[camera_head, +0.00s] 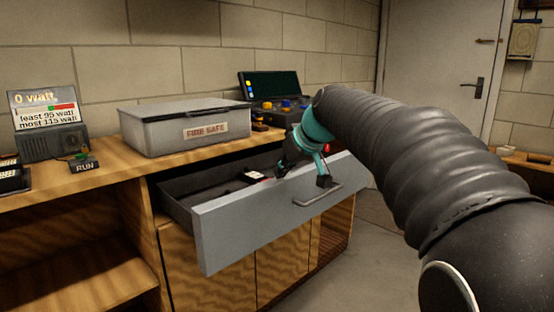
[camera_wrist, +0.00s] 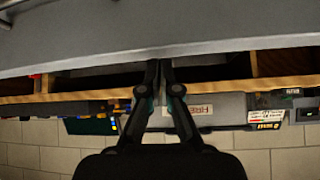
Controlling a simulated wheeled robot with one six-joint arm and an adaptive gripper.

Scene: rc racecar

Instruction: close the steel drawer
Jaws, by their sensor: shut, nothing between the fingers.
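The steel drawer (camera_head: 235,225) is pulled out from under the wooden workbench, its grey front standing well clear of the bench. A bar handle (camera_head: 316,196) is on its front. My gripper (camera_head: 323,181), black and teal, is at the upper edge of the drawer front near the handle. I cannot tell whether it touches. In the wrist view, the fingers of my gripper (camera_wrist: 162,64) are together and empty, with their tips by the grey drawer front (camera_wrist: 90,38). The drawer's inside is partly hidden by its front and my arm.
A small dark item with red and white marks (camera_head: 252,176) lies in the drawer. A grey fire safe box (camera_head: 160,128), a meter (camera_head: 45,125) and a control console (camera_head: 272,95) stand on the workbench (camera_head: 90,185). Floor (camera_head: 350,265) is clear in front.

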